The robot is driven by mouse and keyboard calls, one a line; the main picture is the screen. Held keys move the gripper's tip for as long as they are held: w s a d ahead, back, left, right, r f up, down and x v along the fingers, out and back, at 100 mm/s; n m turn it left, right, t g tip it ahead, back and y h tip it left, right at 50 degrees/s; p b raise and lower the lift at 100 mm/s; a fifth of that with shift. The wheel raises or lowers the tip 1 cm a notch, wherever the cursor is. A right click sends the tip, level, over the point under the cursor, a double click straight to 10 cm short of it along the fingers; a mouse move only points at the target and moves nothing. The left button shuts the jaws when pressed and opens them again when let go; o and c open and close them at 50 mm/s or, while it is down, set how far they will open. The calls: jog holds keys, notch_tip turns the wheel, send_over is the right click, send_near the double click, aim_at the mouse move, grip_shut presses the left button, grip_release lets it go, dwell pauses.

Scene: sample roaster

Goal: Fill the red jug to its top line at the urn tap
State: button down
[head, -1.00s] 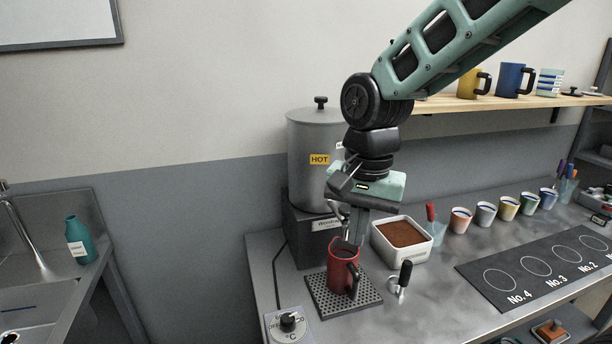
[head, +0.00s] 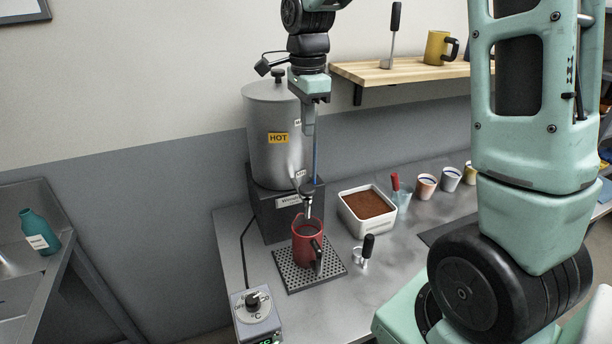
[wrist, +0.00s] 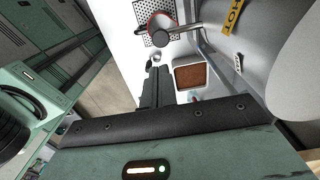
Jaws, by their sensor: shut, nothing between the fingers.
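The red jug (head: 301,250) stands upright on a perforated drip tray (head: 330,272), under the tap (head: 306,204) of the grey urn (head: 265,150). Its handle faces right and front. The liquid level and top line inside cannot be made out. In the wrist view the jug (wrist: 153,24) shows only in part, with the dark tap knob in front of it.
A white tub of brown grounds (head: 368,205) stands right of the jug, with a small black-handled tool (head: 367,248) in front. Several cups line the counter's back. A temperature dial box (head: 255,312) sits at front left. A shelf (head: 400,70) overhangs at right. My arm blocks the right side.

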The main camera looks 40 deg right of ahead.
aim_at(308, 189)
notch_tip(308, 189, down, 14)
jog(key=p, duration=0.4)
jog(key=shift+r, duration=0.25)
jog(key=shift+f, duration=0.2)
notch_tip(308, 189, down, 2)
jog(key=shift+b, duration=1.15)
jog(key=shift+s+f, duration=0.15)
jog(key=shift+s, duration=0.1)
dwell(5.0)
